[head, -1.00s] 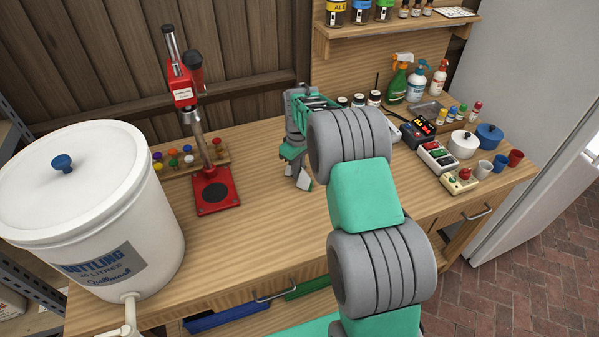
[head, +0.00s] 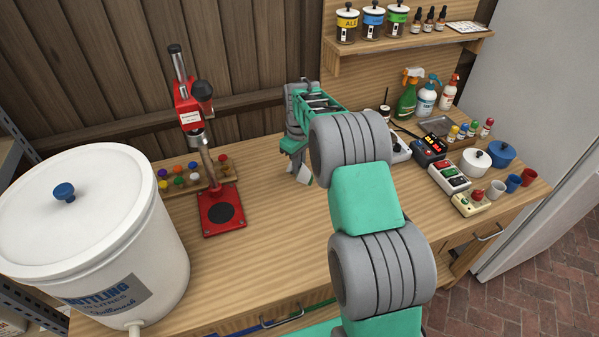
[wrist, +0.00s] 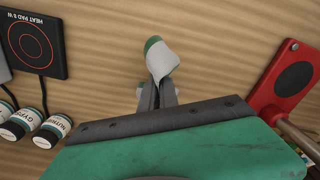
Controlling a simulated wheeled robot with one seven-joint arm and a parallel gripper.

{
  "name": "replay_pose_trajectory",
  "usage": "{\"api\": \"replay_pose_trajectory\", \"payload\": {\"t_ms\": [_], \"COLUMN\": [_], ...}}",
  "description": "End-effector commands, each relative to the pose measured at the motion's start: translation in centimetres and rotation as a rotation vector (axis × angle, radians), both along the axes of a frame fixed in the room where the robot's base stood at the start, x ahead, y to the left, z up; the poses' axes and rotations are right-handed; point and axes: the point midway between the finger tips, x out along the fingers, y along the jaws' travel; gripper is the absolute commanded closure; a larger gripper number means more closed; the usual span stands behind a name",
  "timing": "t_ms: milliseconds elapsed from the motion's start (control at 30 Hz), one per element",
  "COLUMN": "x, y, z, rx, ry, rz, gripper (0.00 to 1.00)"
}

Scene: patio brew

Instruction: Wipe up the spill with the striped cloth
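My gripper (head: 299,172) is over the middle of the wooden bench, between the red capping press and the heat pad. In the wrist view its dark fingers (wrist: 158,96) are close together on a small bunched white and green cloth (wrist: 163,62), which looks like the striped cloth. In the head view a pale end of the cloth (head: 305,178) hangs below the gripper, close to the bench top. I cannot tell whether it touches. No spill can be made out in either view; my arm hides part of the bench.
The red capping press (head: 221,208) stands left of my gripper, with a white bucket (head: 130,235) at the front left. The heat pad (wrist: 35,45) and small labelled jars (wrist: 52,130) are on the other side. Bare bench top (head: 265,235) lies in front.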

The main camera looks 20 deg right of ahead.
Motion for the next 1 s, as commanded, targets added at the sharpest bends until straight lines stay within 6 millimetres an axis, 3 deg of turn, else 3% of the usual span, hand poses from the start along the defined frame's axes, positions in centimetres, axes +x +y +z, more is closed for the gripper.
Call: {"api": "replay_pose_trajectory", "payload": {"t_ms": [133, 400, 633, 1000], "x": [-0.1, -0.1, -0.1, -0.1], "y": [0.1, 0.2, 0.2, 0.3], "z": [3.7, 6.0, 7.2, 7.3], "rx": [-0.001, 0.000, 0.000, 0.000], "ry": [0.001, 0.004, 0.004, 0.004], "rz": [0.001, 0.003, 0.004, 0.004], "gripper": [1.00, 1.00, 1.00, 1.00]}}
